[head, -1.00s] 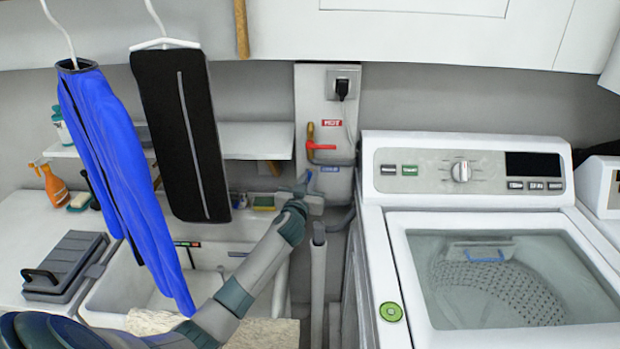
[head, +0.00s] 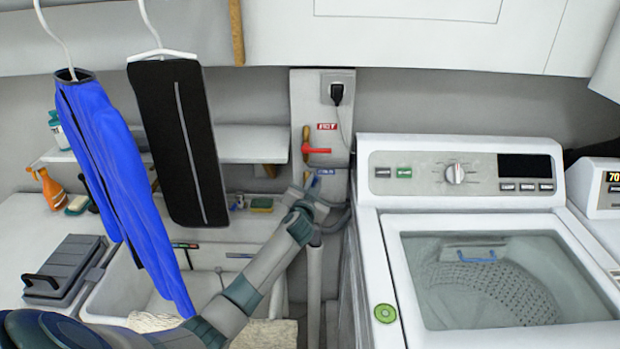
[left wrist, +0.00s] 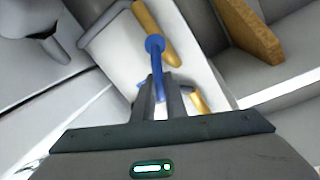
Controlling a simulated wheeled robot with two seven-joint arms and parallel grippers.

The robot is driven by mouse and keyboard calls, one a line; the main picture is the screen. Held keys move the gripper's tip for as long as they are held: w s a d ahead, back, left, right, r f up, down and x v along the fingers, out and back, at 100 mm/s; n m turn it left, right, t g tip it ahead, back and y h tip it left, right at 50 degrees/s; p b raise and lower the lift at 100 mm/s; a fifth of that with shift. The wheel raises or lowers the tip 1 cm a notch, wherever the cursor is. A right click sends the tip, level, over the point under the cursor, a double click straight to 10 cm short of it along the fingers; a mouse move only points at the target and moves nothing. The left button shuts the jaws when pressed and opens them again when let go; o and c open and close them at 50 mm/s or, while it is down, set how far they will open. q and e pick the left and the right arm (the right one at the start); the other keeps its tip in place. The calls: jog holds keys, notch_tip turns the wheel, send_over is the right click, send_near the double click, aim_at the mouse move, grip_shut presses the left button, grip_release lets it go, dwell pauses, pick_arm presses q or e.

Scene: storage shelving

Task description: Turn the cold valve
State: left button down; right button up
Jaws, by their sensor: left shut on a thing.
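The cold valve has a blue handle (left wrist: 155,45) on a brass-coloured pipe, clear in the left wrist view. Its blue lever runs down between the two dark fingers of my left gripper (left wrist: 160,92), which is shut on it. In the head view my left gripper (head: 312,187) is at the wall panel, just below the red hot-valve handle (head: 316,150) and by the blue label. There the gripper hides most of the cold valve. My right gripper is not in view.
A washing machine (head: 372,225) stands right of the valves. A white sink (head: 105,298) lies below my left arm. A blue garment (head: 118,165) and a black one (head: 178,140) hang at left. A shelf (head: 245,140) adjoins the valve panel (head: 303,90).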

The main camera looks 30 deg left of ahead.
pick_arm(q)
jog(key=f+m, duration=0.1)
jog(key=m, duration=0.1)
jog(key=w+d+f+m+g+y, duration=0.1)
jog(key=m, duration=0.2)
jog(key=d+f+m+p, duration=0.1)
jog(key=m, duration=0.1)
jog(key=shift+w+d+f+m+g, duration=0.2)
jog(key=shift+w+d+m+g, duration=0.05)
jog(key=shift+m+g, duration=0.15)
jog(key=m, duration=0.1)
jog(key=f+m+y, duration=0.1)
jog(key=shift+d+f+m, duration=0.1)
jog(key=shift+f+m, duration=0.15)
jog(key=shift+m, duration=0.05)
jog(key=shift+f+g, duration=0.1)
jog(key=shift+g, duration=0.2)
jog(key=c, duration=1.8)
grip_release()
jog(key=shift+s+d, duration=0.1)
